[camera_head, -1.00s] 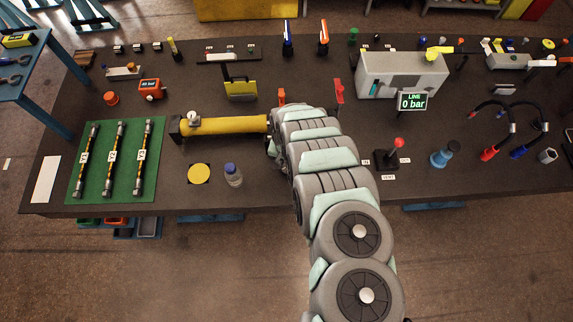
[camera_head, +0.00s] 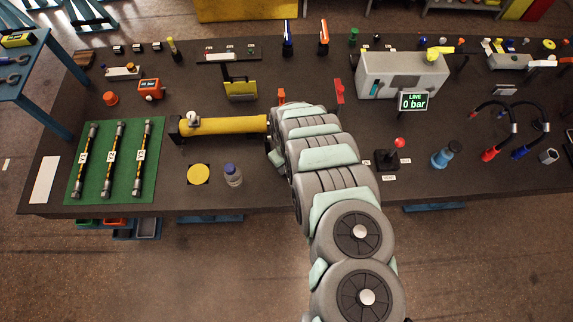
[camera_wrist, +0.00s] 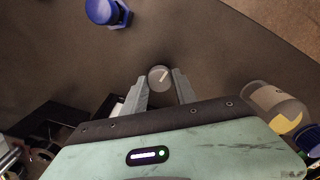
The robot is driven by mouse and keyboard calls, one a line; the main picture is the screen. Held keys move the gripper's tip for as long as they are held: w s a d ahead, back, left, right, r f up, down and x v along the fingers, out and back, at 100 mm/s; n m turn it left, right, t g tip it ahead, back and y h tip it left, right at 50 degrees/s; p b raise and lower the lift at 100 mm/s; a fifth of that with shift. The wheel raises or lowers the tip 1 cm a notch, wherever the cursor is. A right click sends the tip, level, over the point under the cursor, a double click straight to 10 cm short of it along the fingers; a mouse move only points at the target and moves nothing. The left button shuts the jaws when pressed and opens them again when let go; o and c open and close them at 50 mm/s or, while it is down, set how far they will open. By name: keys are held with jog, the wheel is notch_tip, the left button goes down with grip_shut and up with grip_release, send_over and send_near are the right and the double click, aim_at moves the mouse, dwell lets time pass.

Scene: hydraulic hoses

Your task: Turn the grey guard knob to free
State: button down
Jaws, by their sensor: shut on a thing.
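The grey guard knob (camera_wrist: 159,77) is small and round with a pale line on its top, tilted toward the upper right in the wrist view. My gripper (camera_wrist: 161,86) is shut on it, one grey finger on each side. The knob stands on the dark bench top. In the head view my own arm hides the knob and the fingers; only a pale corner of my gripper's body shows beside the arm, near the end of the yellow cylinder. The guard itself cannot be made out for certain.
In the wrist view a blue capped fitting (camera_wrist: 106,11) stands at upper left and a clear bottle (camera_wrist: 270,99) at right. In the head view the yellow cylinder (camera_head: 225,126) lies left of my arm; a red-knobbed lever (camera_head: 399,145) stands to its right.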

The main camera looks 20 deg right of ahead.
aim_at(286, 168)
jog(key=shift+n, duration=1)
jog(key=c, duration=1)
grip_release()
jog(key=shift+o, duration=0.2)
notch_tip(286, 168, up, 11)
jog(key=shift+f, duration=0.1)
